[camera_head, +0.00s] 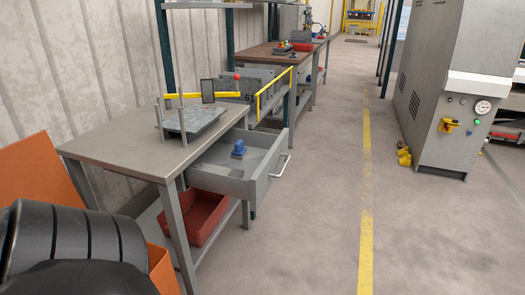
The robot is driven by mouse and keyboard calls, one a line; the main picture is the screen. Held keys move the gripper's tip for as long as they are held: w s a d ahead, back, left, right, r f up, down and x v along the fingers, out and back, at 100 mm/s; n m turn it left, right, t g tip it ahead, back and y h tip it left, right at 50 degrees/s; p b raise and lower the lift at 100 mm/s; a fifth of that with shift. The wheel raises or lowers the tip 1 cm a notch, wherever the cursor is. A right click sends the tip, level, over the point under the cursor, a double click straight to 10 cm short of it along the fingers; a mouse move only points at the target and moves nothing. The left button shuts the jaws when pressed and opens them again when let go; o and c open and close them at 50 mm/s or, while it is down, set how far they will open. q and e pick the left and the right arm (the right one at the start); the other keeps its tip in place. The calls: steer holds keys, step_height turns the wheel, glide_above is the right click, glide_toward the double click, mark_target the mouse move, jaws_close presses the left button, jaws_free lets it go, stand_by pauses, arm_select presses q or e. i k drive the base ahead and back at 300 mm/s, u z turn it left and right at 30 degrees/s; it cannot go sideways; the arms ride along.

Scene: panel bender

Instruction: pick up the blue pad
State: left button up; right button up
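A small blue object (238,149), which looks like the blue pad, sits inside the open drawer (265,180) of the grey metal workbench (120,148). It has a flat base and a raised upper part. Neither of my grippers shows. The dark rounded shape at the lower left seems to be part of my own arm.
A metal plate with upright posts (190,122) stands on the workbench. A red bin (200,215) is on the shelf below. An orange panel (38,170) stands at the left. A grey machine (440,90) stands right. The floor (310,230) between is clear.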

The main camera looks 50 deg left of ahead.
mark_target(240, 152)
steer(key=u, duration=0.05)
steer(key=i, duration=2.4)
steer(key=u, duration=1.6)
steer(key=i, duration=1.1)
steer(key=u, duration=1.25)
